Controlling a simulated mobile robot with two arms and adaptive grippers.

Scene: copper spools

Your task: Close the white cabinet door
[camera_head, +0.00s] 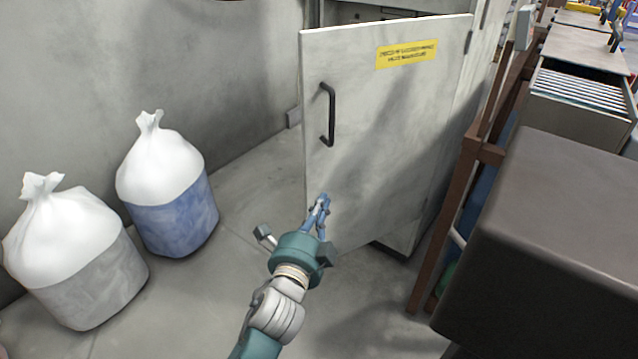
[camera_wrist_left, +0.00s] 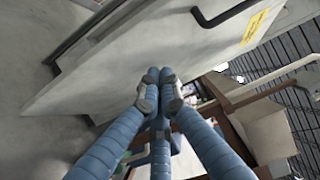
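The white cabinet door (camera_head: 385,130) stands ajar, swung out from the cabinet, with its hinged side at the right. It has a black bar handle (camera_head: 329,115) near its left edge and a yellow label (camera_head: 406,54) near the top. My left gripper (camera_head: 321,202) is below the handle, in front of the door's lower left part. Its blue fingers are together, with nothing seen between them. In the left wrist view the closed fingertips (camera_wrist_left: 158,76) lie in front of the door (camera_wrist_left: 150,50); I cannot tell whether they touch it. My right gripper is not in view.
Two tied sacks, one white and blue (camera_head: 170,190) and one white and grey (camera_head: 75,255), stand at the left by the wall. A brown frame (camera_head: 470,165) and a dark box (camera_head: 555,240) bound the right. The floor between the sacks and door is clear.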

